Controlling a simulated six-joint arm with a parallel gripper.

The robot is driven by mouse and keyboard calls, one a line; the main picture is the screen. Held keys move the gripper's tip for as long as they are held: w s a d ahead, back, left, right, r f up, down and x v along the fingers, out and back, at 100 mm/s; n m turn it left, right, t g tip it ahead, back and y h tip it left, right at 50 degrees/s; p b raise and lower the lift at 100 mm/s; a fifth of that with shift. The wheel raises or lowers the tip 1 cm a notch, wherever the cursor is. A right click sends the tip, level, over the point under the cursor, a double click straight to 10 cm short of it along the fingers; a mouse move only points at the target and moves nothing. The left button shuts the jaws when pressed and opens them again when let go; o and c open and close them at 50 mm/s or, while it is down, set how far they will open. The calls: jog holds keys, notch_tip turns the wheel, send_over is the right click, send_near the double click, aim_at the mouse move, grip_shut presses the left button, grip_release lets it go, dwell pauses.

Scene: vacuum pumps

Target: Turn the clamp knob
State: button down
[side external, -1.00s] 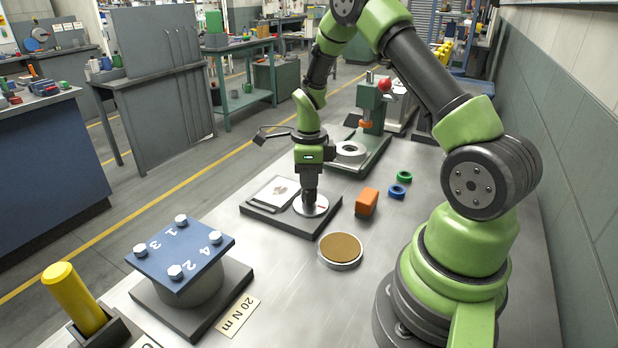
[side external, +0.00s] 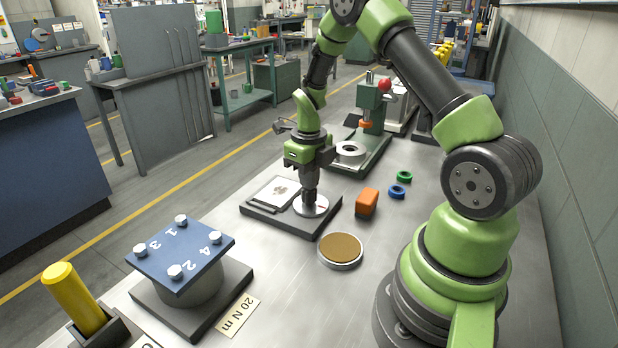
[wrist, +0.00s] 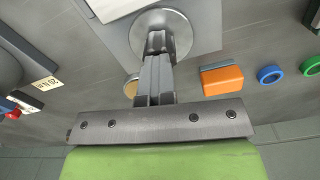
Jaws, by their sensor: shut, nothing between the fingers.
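A round silver disc (side external: 313,208) with a short red mark lies on a dark square plate (side external: 290,228), and it also shows in the wrist view (wrist: 182,35). I take it as the base of the clamp knob, whose upright part I cannot make out apart from the fingers. My gripper (side external: 309,199) points down over the disc's middle, with its tips at or just above it. In the wrist view, my gripper's fingers (wrist: 157,50) are together, with nothing seen between them. The fingers hide the disc's centre, and contact is unclear.
An orange block (side external: 367,202), a blue ring (side external: 397,192) and a green ring (side external: 404,176) lie to the right. A round tan-topped dish (side external: 341,248) is in front. A blue bolted plate (side external: 182,252) stands at front left, and a green press (side external: 371,125) behind.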

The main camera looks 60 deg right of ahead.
jog(key=c, duration=1.4)
grip_release()
jog(key=shift+r, duration=0.15)
jog(key=shift+r, duration=0.85)
jog(key=shift+r, duration=3)
jog(key=shift+o, duration=0.2)
